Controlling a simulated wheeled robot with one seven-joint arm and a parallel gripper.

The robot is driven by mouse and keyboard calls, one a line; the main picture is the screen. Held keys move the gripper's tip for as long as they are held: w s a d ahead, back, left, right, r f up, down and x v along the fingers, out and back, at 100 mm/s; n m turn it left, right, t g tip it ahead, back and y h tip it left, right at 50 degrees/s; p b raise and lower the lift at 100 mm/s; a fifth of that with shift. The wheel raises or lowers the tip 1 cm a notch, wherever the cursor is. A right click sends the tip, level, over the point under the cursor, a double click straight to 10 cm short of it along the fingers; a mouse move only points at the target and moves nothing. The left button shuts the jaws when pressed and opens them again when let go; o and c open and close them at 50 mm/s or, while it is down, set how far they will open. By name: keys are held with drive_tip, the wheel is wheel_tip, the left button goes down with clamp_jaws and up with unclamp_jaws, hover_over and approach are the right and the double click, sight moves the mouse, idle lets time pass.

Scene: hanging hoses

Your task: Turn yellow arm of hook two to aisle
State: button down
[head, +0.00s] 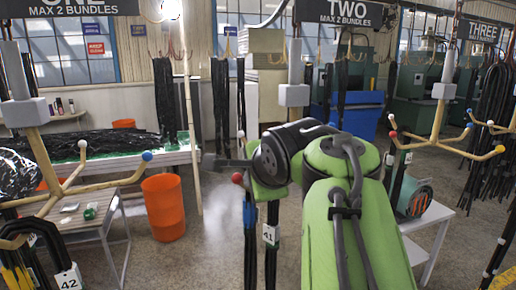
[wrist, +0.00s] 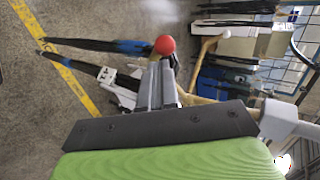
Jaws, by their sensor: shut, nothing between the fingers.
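Hook two hangs under the TWO sign (head: 347,12); its grey block (head: 293,95) shows, but my green arm hides most of its arms. A tan arm with a pale tip (wrist: 208,48) lies right of the fingers. Black hoses with tag 41 (head: 270,235) hang below.
A neighbouring hook (head: 75,180) with white and blue tips stands left, carrying hoses tagged 42. Another hook (head: 440,120) stands right. An orange bin (head: 163,208) and a bench (head: 185,153) are behind. Bare floor shows left of hose 41.

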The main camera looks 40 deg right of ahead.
drive_tip(key=shift+w+a, duration=0.3)
drive_tip(key=shift+w, duration=0.3)
drive_tip(key=shift+w+a, duration=0.3)
drive_tip(key=shift+w, duration=0.25)
drive_tip(key=shift+w+a, duration=0.15)
drive_tip(key=shift+w, duration=0.55)
drive_tip(key=shift+w+a, duration=0.15)
drive_tip(key=shift+w, duration=0.55)
drive_tip(key=shift+s+d+r, duration=1.05)
drive_tip(key=shift+s+r, duration=0.85)
drive_tip(key=shift+r, duration=2.55)
drive_tip(key=s+a, duration=0.3)
drive_tip(key=s, duration=0.8)
drive_tip(key=shift+s+a, duration=0.2)
drive_tip(key=shift+s, duration=0.15)
